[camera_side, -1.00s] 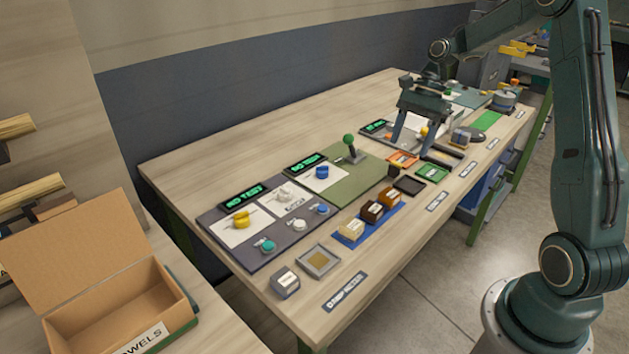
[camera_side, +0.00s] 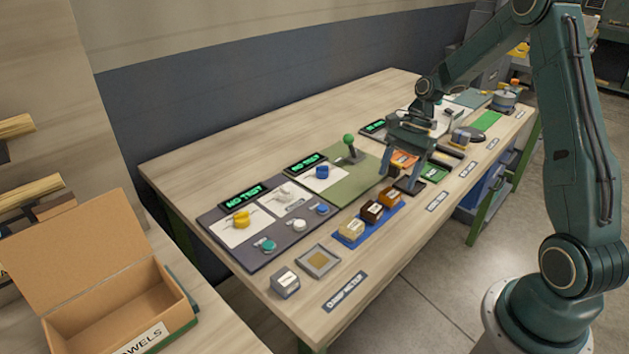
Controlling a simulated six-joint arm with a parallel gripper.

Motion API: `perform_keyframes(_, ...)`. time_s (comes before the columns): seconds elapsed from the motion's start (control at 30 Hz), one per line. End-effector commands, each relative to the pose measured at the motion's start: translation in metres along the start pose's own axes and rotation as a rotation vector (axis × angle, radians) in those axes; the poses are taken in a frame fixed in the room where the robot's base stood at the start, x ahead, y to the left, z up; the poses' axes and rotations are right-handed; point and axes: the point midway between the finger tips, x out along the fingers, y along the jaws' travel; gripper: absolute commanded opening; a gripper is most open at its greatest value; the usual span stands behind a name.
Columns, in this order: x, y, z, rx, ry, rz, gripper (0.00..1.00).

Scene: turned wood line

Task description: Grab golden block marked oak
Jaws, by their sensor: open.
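Three small labelled blocks stand in a row on a blue mat (camera_side: 353,242). The golden-orange block (camera_side: 390,198) is at the far right end, the dark brown block (camera_side: 372,211) is in the middle and the pale cream block (camera_side: 351,230) is at the near left end. Their labels are too small to read. My gripper (camera_side: 403,178) points down, open and empty, just beyond the golden-orange block, in front of the black and orange trays. I cannot tell its exact height, and no contact with the block shows.
A grey meter box (camera_side: 285,283) and a square grey tray (camera_side: 319,261) stand at the near end. A panel with knobs (camera_side: 265,228) and a green-knobbed lever (camera_side: 350,148) lie to the left. An open cardboard box (camera_side: 120,310) is at lower left. Bare wood lies right of the blocks.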

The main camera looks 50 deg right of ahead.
Motion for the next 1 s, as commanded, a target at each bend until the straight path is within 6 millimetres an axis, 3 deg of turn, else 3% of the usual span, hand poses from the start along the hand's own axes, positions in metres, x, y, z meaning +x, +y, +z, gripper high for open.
perform_keyframes(0.5,0.048,0.001,-0.002,0.0,0.0,0.002,0.64)
perform_keyframes(1.0,0.05,0.001,-0.002,0.0,0.0,0.001,0.64)
